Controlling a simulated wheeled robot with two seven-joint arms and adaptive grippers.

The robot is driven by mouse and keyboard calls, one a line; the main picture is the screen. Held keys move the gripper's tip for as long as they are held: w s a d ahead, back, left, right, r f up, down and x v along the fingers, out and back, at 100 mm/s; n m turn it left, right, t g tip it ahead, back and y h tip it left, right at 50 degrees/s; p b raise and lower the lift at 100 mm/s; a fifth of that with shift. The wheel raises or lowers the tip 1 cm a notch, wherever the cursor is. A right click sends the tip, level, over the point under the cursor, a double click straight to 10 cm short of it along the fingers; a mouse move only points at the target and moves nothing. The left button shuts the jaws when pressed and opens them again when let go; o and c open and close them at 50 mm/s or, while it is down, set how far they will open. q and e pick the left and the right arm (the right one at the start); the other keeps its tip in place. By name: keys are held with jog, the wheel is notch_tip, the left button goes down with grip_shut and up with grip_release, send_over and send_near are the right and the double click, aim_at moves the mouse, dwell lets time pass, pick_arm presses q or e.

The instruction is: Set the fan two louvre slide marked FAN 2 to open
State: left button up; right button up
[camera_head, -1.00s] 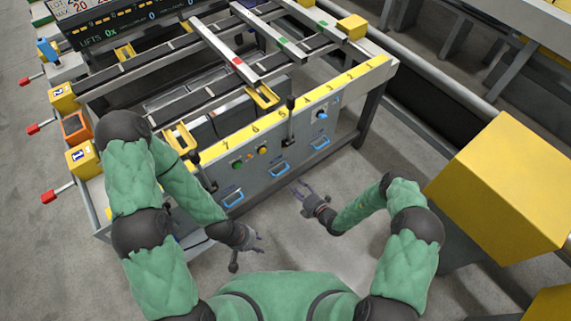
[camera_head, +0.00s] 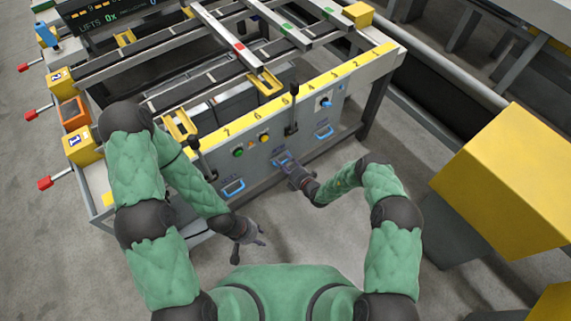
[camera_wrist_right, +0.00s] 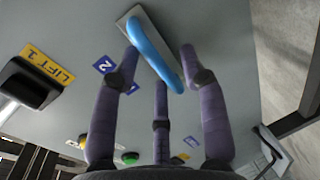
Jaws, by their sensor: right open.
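Three blue handles sit low on the grey front panel (camera_head: 262,170): a left handle (camera_head: 232,188), a middle handle (camera_head: 283,164) and a right handle (camera_head: 324,131). I cannot read any FAN 2 marking. My right gripper (camera_head: 287,166) is at the middle handle. In the right wrist view that blue handle (camera_wrist_right: 153,48) stands on a pale plate, with the open fingers of my right gripper (camera_wrist_right: 160,72) around its lower end. I cannot tell whether they touch it. My left gripper (camera_head: 255,240) hangs free in front of the panel, its fingers spread and empty.
Black levers stand on the panel at left (camera_head: 196,145) and right of centre (camera_head: 292,107). Green (camera_head: 238,152) and yellow buttons lie between them. In the right wrist view a LIFT 1 label (camera_wrist_right: 47,65) shows. A yellow block (camera_head: 510,180) stands at right.

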grip_shut()
jog(key=f+p+v, duration=0.1)
jog(key=p+v, duration=0.1)
jog(key=v, duration=0.5)
jog(key=shift+s+d+f, duration=0.3)
jog(key=shift+s+d, duration=0.05)
jog(key=shift+s, duration=0.1)
grip_release()
jog(key=v, duration=1.2)
